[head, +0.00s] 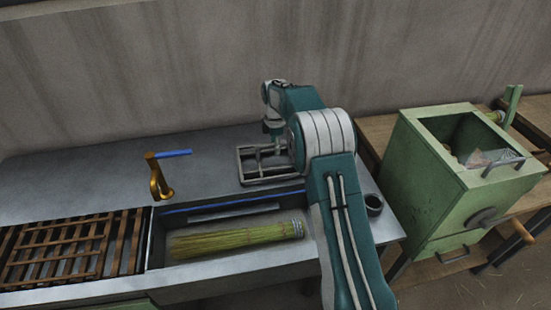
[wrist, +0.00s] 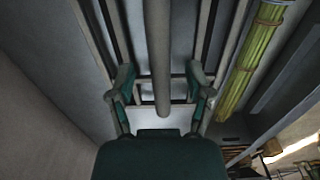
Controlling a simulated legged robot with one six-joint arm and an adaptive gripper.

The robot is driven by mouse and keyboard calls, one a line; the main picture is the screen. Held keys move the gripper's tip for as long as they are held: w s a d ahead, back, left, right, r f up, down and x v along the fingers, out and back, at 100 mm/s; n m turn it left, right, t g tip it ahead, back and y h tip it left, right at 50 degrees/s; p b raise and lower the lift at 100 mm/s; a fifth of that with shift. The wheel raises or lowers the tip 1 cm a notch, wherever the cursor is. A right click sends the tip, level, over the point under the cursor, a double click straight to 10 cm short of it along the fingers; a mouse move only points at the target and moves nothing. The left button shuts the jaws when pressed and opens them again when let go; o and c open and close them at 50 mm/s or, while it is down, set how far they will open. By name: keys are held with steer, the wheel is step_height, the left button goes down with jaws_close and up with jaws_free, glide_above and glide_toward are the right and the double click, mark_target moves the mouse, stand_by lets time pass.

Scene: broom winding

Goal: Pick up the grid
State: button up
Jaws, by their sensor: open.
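A grey metal grid (head: 268,180), a frame with crossbars, stands on the metal counter behind the sink basin. My gripper (head: 273,143) is above the grid's back part, pointing down, and my arm hides the grid's right end. In the wrist view my gripper (wrist: 160,88) is open. Its two fingers are spread on either side of a thick grey bar (wrist: 158,50) that appears to be part of the grid. I see no clear contact between the fingers and the bar.
A straw bundle (head: 235,241) lies in the basin in front of the grid. A brass tap (head: 158,178) with a blue handle stands left. A wooden slatted rack (head: 70,245) is far left. A green box (head: 440,185) stands right, past a small dark cup (head: 374,204).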

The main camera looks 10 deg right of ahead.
steer(key=shift+a, duration=0.15)
steer(key=shift+c, duration=0.3)
steer(key=shift+d, duration=0.25)
jaws_close()
steer(key=shift+r, duration=0.1)
steer(key=shift+r, duration=0.1)
